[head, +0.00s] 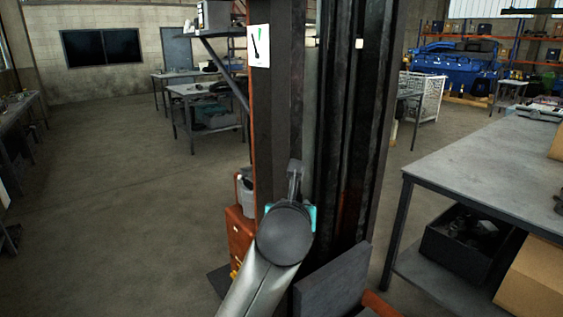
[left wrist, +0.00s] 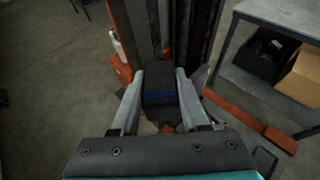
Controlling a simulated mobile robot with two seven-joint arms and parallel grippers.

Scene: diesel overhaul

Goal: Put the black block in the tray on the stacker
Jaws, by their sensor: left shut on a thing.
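In the left wrist view my left gripper (left wrist: 160,75) is shut on a black block (left wrist: 159,98) with a blue band, held between its two pale fingers. In the head view my left gripper (head: 294,180) is in front of the dark mast of the stacker (head: 345,110), seen from behind, and my wrist hides the block. A dark grey panel (head: 333,287) stands low beside the stacker's orange part (head: 378,304); I cannot tell whether it belongs to the tray. The stacker's orange leg (left wrist: 232,108) also shows in the left wrist view. My right gripper is not in view.
A grey workbench (head: 490,165) stands close on the right, with a black crate of parts (head: 465,240) and a cardboard box (head: 535,280) on its lower shelf. An orange object (head: 240,232) stands left of the mast. Open floor lies to the left.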

